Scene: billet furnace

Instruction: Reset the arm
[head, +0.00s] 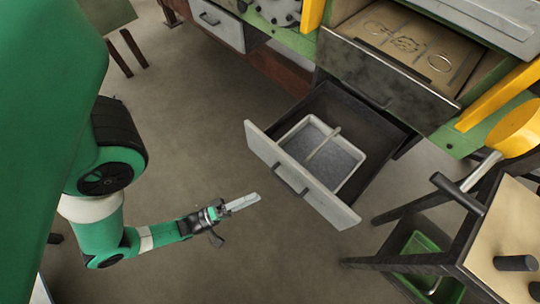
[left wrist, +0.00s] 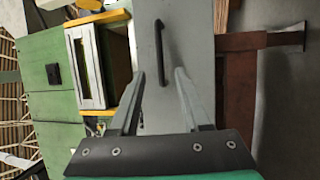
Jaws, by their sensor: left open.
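My left arm comes in from the left in the head view, bent low over the floor. Its gripper (head: 243,203) points right, toward an open lower drawer, and stands clear of the drawer front (head: 298,174). In the left wrist view the two fingers of my left gripper (left wrist: 159,74) are apart with nothing between them. Ahead of them is a grey panel (left wrist: 198,50) with a dark bar handle (left wrist: 159,48). My right gripper is not in view.
The open drawer holds a pale tray (head: 343,182) with a thin bar across it. Above it, another drawer (head: 385,82) stands open. A small table (head: 510,225) with dark cylinders and a green crate (head: 420,245) are at right. The floor (head: 230,130) around my gripper is clear.

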